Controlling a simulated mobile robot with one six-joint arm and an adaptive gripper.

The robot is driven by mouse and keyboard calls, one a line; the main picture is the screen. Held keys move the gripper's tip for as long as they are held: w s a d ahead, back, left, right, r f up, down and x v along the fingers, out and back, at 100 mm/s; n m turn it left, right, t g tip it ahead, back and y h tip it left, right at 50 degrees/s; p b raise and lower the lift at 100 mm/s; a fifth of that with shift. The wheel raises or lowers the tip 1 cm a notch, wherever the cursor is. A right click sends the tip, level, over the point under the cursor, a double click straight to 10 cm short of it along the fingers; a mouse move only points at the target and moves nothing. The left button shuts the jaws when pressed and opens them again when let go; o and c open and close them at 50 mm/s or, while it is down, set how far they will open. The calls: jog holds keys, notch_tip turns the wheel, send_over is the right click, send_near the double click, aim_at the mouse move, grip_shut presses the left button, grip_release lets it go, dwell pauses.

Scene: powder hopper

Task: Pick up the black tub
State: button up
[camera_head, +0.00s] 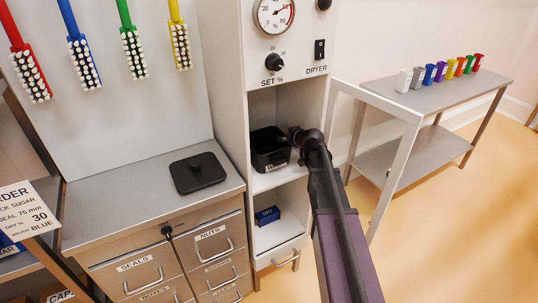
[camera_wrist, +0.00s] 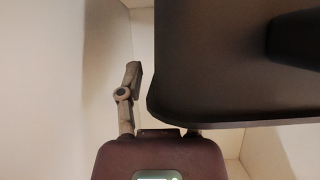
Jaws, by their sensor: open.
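The black tub (camera_head: 268,158) sits on a shelf in the open compartment below the dryer panel, with a partly hidden white label on its front. My gripper (camera_head: 291,137) is at the tub's right side, close to its rim; I cannot tell whether it touches. In the wrist view the tub (camera_wrist: 215,70) fills the upper right as a large dark surface with a rounded corner. One finger of my open gripper shows left of that corner. The other finger is mostly hidden by the tub, so what lies between the fingers is unclear.
The dryer's white-framed door (camera_head: 403,165) stands open right of my arm. A black lid (camera_head: 199,172) lies on the counter (camera_head: 110,205) at left. A blue box (camera_head: 267,215) is on the lower shelf. The compartment walls (camera_wrist: 60,80) are close around my gripper.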

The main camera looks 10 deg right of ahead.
grip_shut()
jog(key=shift+r, duration=0.15)
dwell(0.4)
notch_tip(320, 180, up, 10)
jog(key=p, duration=1)
dwell(0.6)
